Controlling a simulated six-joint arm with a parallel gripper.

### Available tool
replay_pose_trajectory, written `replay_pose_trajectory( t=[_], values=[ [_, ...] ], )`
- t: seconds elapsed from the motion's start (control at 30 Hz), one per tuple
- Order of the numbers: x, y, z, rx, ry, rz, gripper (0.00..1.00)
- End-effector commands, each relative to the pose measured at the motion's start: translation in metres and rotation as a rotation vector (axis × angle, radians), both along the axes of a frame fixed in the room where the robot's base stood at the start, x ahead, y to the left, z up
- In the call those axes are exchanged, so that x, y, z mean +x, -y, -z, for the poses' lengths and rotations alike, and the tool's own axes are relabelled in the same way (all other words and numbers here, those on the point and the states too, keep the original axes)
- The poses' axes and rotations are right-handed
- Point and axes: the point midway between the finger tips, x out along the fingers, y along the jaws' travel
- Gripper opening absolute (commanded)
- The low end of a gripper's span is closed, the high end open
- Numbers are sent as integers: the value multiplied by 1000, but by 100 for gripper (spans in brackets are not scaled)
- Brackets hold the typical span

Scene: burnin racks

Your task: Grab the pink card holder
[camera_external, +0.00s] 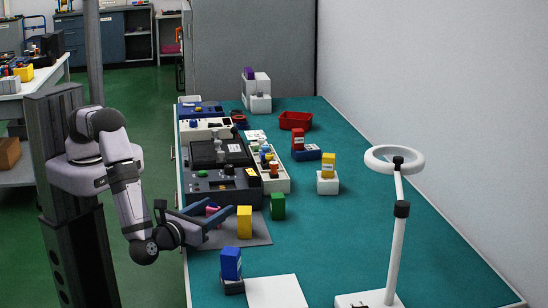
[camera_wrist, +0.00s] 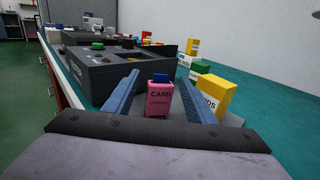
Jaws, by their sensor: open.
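The pink card holder (camera_wrist: 159,101) stands upright on the grey mat, with the word CARD on its face and a blue piece showing at its top. In the external view the pink card holder (camera_external: 212,209) is partly hidden by my gripper's fingers. My gripper (camera_external: 219,210) is open, low over the mat. In the wrist view my gripper's two blue fingers (camera_wrist: 161,100) lie to the left and right of the holder, with a gap visible on each side. I cannot tell whether either finger touches it.
A yellow box (camera_external: 244,222) stands close to the right of my gripper, and a green box (camera_external: 278,206) beyond it. A dark device (camera_external: 222,186) is behind the holder. A blue box (camera_external: 231,264) stands in front.

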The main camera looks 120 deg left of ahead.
Motion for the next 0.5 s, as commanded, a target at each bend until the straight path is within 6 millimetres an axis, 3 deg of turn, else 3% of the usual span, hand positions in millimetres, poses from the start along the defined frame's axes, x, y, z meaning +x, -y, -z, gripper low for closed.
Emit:
replay_pose_trajectory(
  t=[0.07, 0.1, 0.27, 0.5],
  values=[
    [0, 0, 0, 0, 0, 0, 51],
    [0, 0, 0, 0, 0, 0, 46],
    [0, 0, 0, 0, 0, 0, 9],
    [0, 1, 0, 1, 0, 0, 9]
  ],
)
